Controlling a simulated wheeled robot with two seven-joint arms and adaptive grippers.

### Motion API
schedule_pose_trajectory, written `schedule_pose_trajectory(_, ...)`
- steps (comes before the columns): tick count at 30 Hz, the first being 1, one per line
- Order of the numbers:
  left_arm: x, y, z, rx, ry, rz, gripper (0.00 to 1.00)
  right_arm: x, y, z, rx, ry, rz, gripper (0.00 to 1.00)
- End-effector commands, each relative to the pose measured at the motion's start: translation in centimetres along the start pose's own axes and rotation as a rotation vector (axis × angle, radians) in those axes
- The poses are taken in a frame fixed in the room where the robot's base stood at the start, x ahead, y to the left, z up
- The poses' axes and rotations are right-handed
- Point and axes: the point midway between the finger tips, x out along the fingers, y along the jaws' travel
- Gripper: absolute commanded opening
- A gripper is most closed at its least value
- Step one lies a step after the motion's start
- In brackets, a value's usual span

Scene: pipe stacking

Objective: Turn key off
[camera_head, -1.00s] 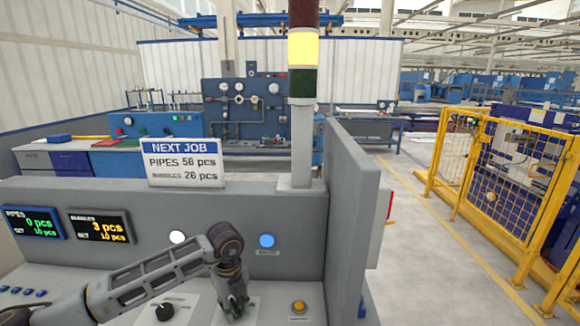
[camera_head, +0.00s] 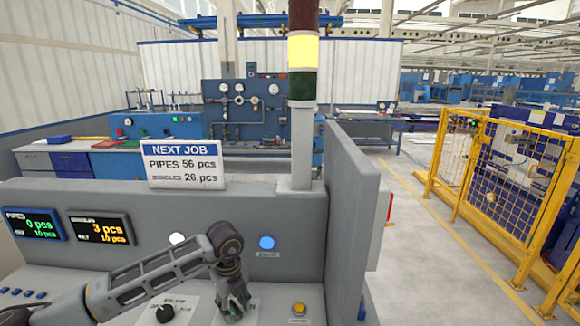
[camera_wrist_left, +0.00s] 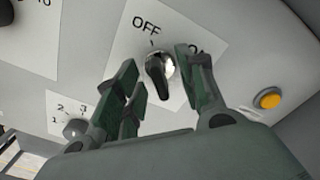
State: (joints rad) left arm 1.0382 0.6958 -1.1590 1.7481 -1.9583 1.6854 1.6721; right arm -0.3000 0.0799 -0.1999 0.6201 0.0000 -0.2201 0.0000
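The key switch (camera_wrist_left: 158,80) shows in the left wrist view as a silver round base with a dark handle. It sits on a white label plate (camera_wrist_left: 131,55) printed OFF, with a second word to the right partly covered by a finger. The handle slants slightly, its lower end down and right. My left gripper (camera_wrist_left: 160,92) is open, with its green-padded fingers on both sides of the key and gaps between. In the head view my left gripper (camera_head: 234,309) is low over the console and hides the key. My right gripper is not in view.
A yellow button (camera_head: 299,308) sits right of my left gripper; a black dial (camera_head: 165,312) sits left. A blue light (camera_head: 267,242) is on the upright panel (camera_head: 290,225) behind. A grey side wall (camera_head: 350,215) bounds the console on the right.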

Motion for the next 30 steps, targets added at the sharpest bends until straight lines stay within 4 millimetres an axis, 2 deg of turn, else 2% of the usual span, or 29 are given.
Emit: schedule_pose_trajectory(30,-6.1,0.0,0.0,0.0,0.0,0.0,0.39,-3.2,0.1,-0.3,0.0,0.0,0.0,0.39)
